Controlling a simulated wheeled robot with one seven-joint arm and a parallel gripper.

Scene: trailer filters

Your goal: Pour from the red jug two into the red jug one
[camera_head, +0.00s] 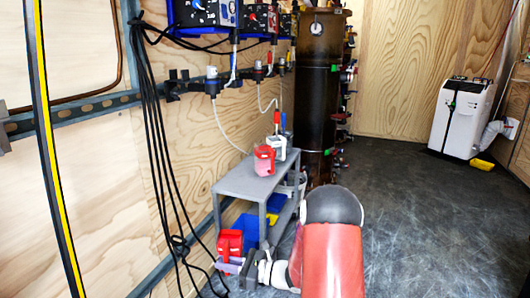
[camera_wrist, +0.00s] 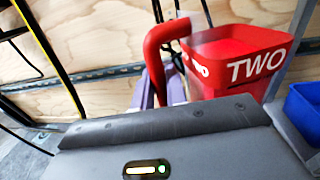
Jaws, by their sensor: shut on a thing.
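The red jug two (camera_head: 230,243), marked "TWO", is held beside the left end of the grey bench, low and in front of the wooden wall. It fills the upper right of the wrist view (camera_wrist: 238,68), close to upright, with its red handle on the left. My gripper (camera_head: 237,266) is shut on the handle; its pale fingers (camera_wrist: 160,88) show behind the handle. A red jug (camera_head: 264,160) stands on the bench top, apart from my gripper; its marking is too small to read, so I cannot confirm it is jug one. The contents of both jugs are hidden.
Black cables (camera_head: 160,130) hang left of the held jug. A dark cylinder (camera_head: 318,100) stands behind the bench.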

